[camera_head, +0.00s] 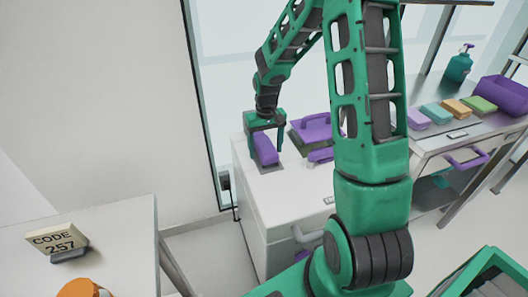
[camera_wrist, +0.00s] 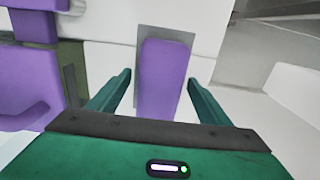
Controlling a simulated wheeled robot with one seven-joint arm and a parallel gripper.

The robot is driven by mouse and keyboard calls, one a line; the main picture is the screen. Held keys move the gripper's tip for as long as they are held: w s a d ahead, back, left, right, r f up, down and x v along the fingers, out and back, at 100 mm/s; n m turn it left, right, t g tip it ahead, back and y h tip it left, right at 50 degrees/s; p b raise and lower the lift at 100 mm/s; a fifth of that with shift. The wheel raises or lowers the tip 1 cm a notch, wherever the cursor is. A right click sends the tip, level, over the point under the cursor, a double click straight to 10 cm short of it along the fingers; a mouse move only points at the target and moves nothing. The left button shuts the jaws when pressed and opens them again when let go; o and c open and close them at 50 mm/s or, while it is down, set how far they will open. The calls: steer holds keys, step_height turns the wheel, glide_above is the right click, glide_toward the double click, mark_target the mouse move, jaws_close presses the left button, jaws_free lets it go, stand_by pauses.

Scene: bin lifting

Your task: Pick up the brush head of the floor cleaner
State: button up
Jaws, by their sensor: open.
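A rounded, elongated purple block (camera_head: 267,155), which seems to be the brush head, rests on a dark grey patch on top of a white cabinet (camera_head: 285,185). In the wrist view the purple block (camera_wrist: 166,62) extends between my fingers. My green gripper (camera_head: 266,146) points down over the block, with one finger on each side. In the wrist view my gripper (camera_wrist: 160,78) is open, with gaps visible on both sides of the block. The near end of the block is hidden by the gripper body.
A purple-handled tool with a green pad (camera_head: 312,133) stands close to the right of my gripper. A counter on the right holds coloured sponges (camera_head: 438,113), a teal bottle (camera_head: 459,65) and a purple bin (camera_head: 498,95). A wall and glass panel lie behind.

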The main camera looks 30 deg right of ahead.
mark_target(263, 147)
steer(key=shift+f, duration=0.4)
steer(key=c, duration=1.3)
steer(key=shift+r, duration=0.1)
steer(key=shift+r, duration=0.45)
steer(key=r, duration=0.2)
steer(key=a+r, duration=0.1)
steer(key=shift+s+a+r, duration=0.1)
steer(key=shift+s+r, duration=0.1)
steer(key=shift+r, duration=0.2)
steer(key=s+a+r, duration=0.1)
steer(key=a+r, duration=0.1)
steer(key=a, duration=0.1)
steer(key=s+a+r, duration=0.1)
steer(key=a+r, duration=0.1)
steer(key=a, duration=0.1)
steer(key=s+a+r, duration=0.1)
steer(key=a+r, duration=0.1)
steer(key=a, duration=0.1)
steer(key=shift+s+a+r, duration=0.1)
steer(key=shift+s+a, duration=0.3)
